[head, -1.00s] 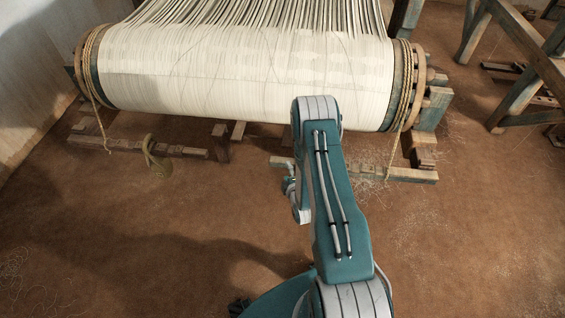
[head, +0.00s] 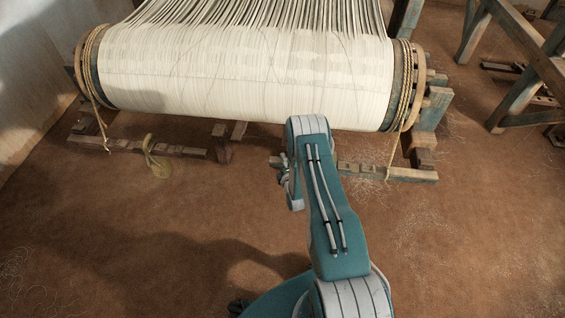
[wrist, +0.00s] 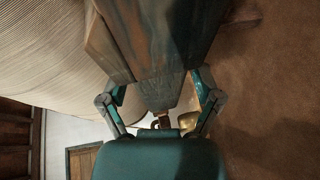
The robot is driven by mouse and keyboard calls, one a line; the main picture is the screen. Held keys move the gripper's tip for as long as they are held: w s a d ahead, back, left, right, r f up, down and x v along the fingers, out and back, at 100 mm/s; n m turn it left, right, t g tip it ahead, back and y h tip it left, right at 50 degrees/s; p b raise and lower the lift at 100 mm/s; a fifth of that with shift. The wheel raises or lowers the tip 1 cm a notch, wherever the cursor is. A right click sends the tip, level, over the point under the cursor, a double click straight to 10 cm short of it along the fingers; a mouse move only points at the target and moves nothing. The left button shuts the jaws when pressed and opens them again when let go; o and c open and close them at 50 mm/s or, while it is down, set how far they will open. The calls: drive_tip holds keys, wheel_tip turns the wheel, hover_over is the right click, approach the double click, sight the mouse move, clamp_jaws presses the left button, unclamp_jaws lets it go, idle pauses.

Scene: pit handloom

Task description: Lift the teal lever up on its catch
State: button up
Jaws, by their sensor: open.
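I cannot single out a teal lever with certainty in either view. In the wrist view, a worn wooden beam (wrist: 140,35) with faint teal paint fills the upper middle, and its narrower end (wrist: 160,92) shows between my fingers. My gripper (wrist: 160,84) is open, one finger on each side of that end; I cannot tell whether they touch it. In the head view, my gripper (head: 290,185) is small and partly hidden beside my arm, close to the low wooden bar (head: 360,171) under the loom. Anything behind my arm is hidden.
The cloth-wrapped loom roller (head: 245,75) spans the back, with a rope coil (head: 405,85) at its right end. A brass object (wrist: 188,122) shows in the wrist view. Bare floor is open in front.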

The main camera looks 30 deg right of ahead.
drive_tip(key=shift+w, duration=0.2)
clamp_jaws()
drive_tip(key=shift+m+t, duration=0.3)
drive_tip(key=shift+m, duration=0.3)
drive_tip(key=r, duration=0.8)
drive_tip(key=shift+s+d, duration=0.15)
drive_tip(key=shift+d, duration=0.1)
drive_tip(key=shift+f, duration=0.1)
unclamp_jaws()
drive_tip(key=shift+s, duration=0.15)
drive_tip(key=v, duration=1.1)
drive_tip(key=shift+s, duration=0.35)
